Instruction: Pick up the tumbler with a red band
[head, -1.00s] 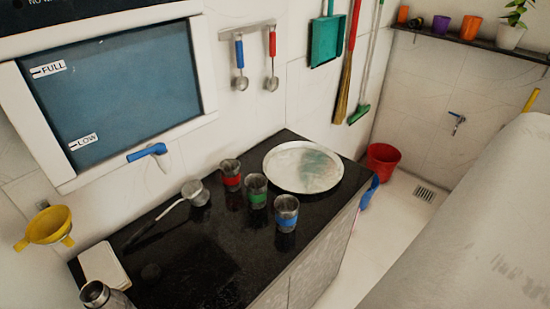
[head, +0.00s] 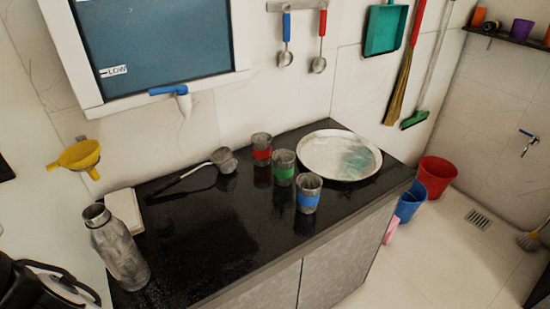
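The tumbler with a red band (head: 262,149) stands upright on the black counter (head: 215,240), towards its back. It is metallic grey with the band around its middle. A tumbler with a green band (head: 284,167) stands just in front and to its right, and a tumbler with a blue band (head: 308,193) stands further forward and right. The three form a slanting row.
A ladle (head: 222,160) lies left of the red-banded tumbler. A round metal plate (head: 340,152) lies to the right. A metal bottle (head: 118,248) stands at the counter's left end. The counter's front middle is clear. Red (head: 437,175) and blue (head: 410,203) buckets stand on the floor at right.

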